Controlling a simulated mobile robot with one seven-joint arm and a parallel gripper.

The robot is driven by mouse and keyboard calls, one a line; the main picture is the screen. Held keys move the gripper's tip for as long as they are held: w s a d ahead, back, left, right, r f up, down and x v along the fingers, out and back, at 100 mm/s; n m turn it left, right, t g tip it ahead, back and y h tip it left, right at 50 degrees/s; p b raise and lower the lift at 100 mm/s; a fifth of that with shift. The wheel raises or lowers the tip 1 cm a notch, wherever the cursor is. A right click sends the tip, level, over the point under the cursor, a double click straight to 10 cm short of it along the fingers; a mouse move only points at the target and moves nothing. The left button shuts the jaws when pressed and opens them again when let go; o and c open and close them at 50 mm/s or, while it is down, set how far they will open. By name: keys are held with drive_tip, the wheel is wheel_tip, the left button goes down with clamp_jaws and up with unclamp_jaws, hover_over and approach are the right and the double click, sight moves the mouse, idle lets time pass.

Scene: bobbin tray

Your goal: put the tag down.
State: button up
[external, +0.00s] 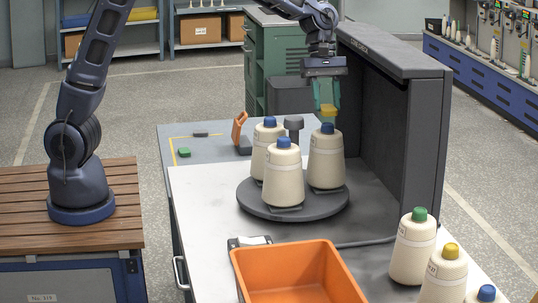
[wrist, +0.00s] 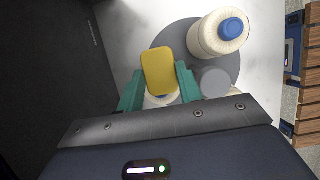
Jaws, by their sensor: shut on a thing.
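A yellow tag (external: 328,109) is between the teal fingers of my gripper (external: 327,98), above the rear right bobbin on the turntable. In the wrist view the tag (wrist: 158,66) is a rounded yellow plate gripped at its sides by the fingers (wrist: 159,84). My gripper is shut on it. A cream bobbin with a blue top (external: 325,158) stands under the tag; in the wrist view the tag covers most of it. Whether the tag touches the blue top I cannot tell.
Two more blue-topped bobbins (external: 282,175) (external: 267,140) stand on the dark turntable (external: 258,208). A grey knob (external: 293,124) rises behind them. A tall dark panel (external: 418,140) stands close on the right. An orange bin (external: 300,255) and other bobbins (external: 414,248) are in front.

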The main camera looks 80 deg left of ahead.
hover_over(331, 241)
wheel_tip(331, 241, down, 25)
drive_tip(key=shift+a+r, duration=0.1)
drive_tip(key=shift+r, duration=0.05)
idle(0.7)
drive_tip(key=o, duration=1)
drive_tip(key=shift+c, duration=0.2)
